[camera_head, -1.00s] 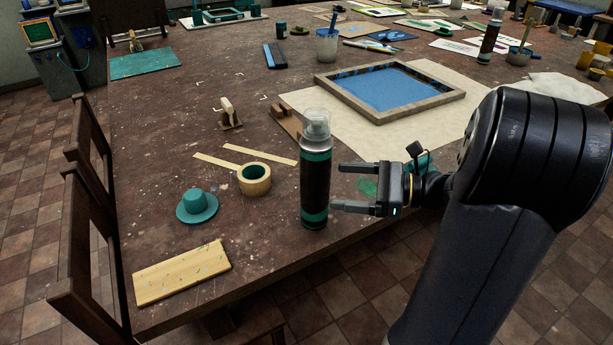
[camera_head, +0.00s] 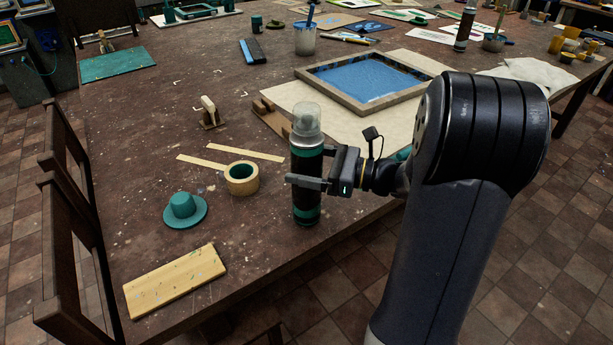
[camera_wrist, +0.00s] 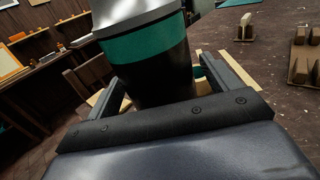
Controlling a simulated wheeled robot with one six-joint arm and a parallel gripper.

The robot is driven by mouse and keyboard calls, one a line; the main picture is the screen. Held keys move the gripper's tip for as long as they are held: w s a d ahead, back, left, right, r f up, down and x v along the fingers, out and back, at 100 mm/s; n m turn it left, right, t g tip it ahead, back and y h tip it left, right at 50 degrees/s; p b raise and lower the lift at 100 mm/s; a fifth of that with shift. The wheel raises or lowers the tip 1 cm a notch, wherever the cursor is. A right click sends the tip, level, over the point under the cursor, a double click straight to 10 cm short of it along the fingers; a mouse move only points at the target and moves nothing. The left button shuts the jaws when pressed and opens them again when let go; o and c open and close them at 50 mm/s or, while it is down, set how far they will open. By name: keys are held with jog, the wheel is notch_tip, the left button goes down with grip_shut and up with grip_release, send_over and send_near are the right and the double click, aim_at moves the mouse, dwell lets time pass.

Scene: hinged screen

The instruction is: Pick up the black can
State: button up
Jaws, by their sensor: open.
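The black can (camera_head: 307,180) has teal bands and a clear cap, and stands upright near the table's front edge. My gripper (camera_head: 312,168) is open around it at mid-height. One finger passes in front of the can, and the other is mostly hidden behind it. In the wrist view the can (camera_wrist: 150,62) fills the space between the two fingers (camera_wrist: 160,88) and looks tilted because of the camera angle. I cannot tell whether either finger touches it.
A tape roll (camera_head: 241,179), a teal hat-shaped piece (camera_head: 184,211) and a wooden board (camera_head: 175,281) lie left of the can. A framed screen (camera_head: 366,82) lies behind it on pale paper. Chairs (camera_head: 75,260) stand along the left edge.

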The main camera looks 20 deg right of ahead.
jog(key=shift+x, duration=0.95)
jog(key=c, duration=1.4)
